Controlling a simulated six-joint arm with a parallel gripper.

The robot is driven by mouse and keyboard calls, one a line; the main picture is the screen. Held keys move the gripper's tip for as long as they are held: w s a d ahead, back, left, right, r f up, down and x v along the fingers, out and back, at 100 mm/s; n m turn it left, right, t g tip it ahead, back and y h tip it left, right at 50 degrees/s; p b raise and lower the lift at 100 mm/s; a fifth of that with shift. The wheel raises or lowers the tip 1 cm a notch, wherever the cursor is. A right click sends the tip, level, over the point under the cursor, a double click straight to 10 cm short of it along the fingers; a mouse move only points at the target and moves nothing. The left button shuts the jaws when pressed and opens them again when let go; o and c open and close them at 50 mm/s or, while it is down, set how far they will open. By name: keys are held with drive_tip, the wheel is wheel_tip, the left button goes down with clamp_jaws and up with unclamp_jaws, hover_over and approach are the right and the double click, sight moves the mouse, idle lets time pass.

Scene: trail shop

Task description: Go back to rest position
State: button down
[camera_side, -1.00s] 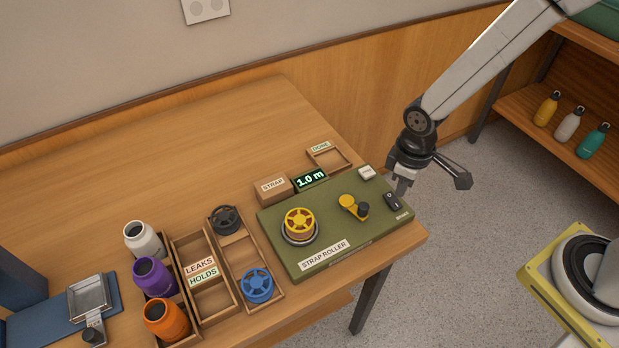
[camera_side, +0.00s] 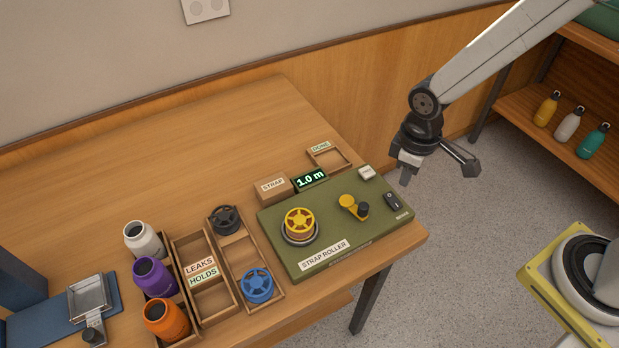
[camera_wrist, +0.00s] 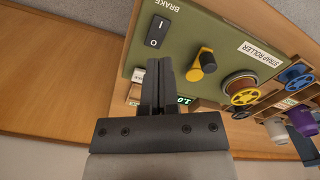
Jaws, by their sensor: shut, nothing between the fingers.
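My gripper (camera_side: 406,174) is shut and empty, in the air above the right end of the green strap roller (camera_side: 290,262). In the wrist view my gripper (camera_wrist: 158,66) points over the roller board, its fingers together. The black rocker switch (camera_side: 393,201) sits on the board below it; the wrist view shows this switch (camera_wrist: 157,31) beside the word BRAKE. A yellow crank with a black knob (camera_side: 354,207) and a yellow spool (camera_side: 299,222) are on the board. The display (camera_side: 310,180) reads 1.0 m.
A STRAP box (camera_side: 272,187) and an empty DONE tray (camera_side: 344,170) stand behind the roller. Left are a black spool (camera_side: 226,219), a blue spool (camera_side: 257,286) and white, purple and orange bottles (camera_side: 165,318). The space around my gripper is clear.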

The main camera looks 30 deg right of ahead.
drive_tip(key=s+d+r+m+t, duration=0.2)
drive_tip(key=s+d+r+m, duration=0.2)
drive_tip(key=d, duration=0.5)
drive_tip(key=shift+r+m+t, duration=0.3)
drive_tip(key=shift+r+m, duration=0.1)
drive_tip(key=shift+m, duration=0.6)
